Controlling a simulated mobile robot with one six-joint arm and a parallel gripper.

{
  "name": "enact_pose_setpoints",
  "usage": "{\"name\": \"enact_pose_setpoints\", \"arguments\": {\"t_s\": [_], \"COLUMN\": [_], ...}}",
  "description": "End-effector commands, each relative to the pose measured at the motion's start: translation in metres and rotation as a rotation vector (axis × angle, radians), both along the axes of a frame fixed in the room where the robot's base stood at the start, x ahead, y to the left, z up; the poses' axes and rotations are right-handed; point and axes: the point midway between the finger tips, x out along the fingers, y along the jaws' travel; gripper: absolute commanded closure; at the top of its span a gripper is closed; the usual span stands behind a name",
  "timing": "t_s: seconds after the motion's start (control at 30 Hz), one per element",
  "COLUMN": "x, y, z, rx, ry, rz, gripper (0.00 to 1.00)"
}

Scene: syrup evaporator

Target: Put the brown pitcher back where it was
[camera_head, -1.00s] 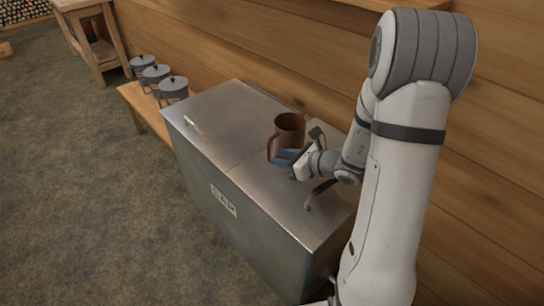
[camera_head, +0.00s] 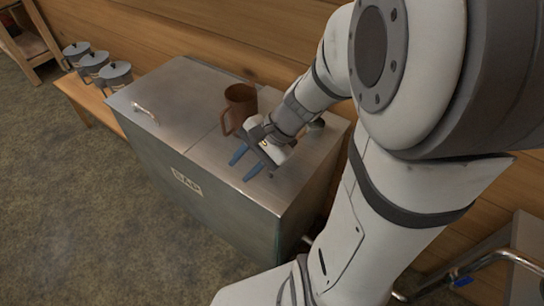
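The brown pitcher (camera_head: 241,101) stands upright on the metal top of the box marked SAP (camera_head: 186,182), towards its back edge near the wooden wall. Its handle faces the left front. My gripper (camera_head: 243,166) is in front of the pitcher, over the same metal top, with its two blue fingers spread apart. Nothing shows between the fingers. The gripper appears apart from the pitcher, though its body overlaps the pitcher's lower right side in the picture.
Several lidded grey pots (camera_head: 95,65) stand on a low wooden bench (camera_head: 83,98) at the left. The metal top has a lid handle (camera_head: 144,110) at its left. A metal-railed object (camera_head: 505,257) is at the lower right.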

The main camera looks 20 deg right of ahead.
Motion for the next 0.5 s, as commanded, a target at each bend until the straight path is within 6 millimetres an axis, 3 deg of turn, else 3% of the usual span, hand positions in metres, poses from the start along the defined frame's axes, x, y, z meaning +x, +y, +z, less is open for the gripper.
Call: {"name": "enact_pose_setpoints", "arguments": {"t_s": [0.1, 0.2, 0.4, 0.5], "x": [-0.028, -0.041, -0.047, -0.047], "y": [-0.008, -0.023, -0.047, -0.047], "z": [0.011, 0.021, 0.041, 0.046], "rx": [-0.240, -0.428, -0.681, -0.731], "ry": [-0.141, -0.243, -0.377, -0.401], "rz": [0.315, 0.544, 0.825, 0.878], "gripper": [0.67, 0.67, 0.67, 0.67]}}
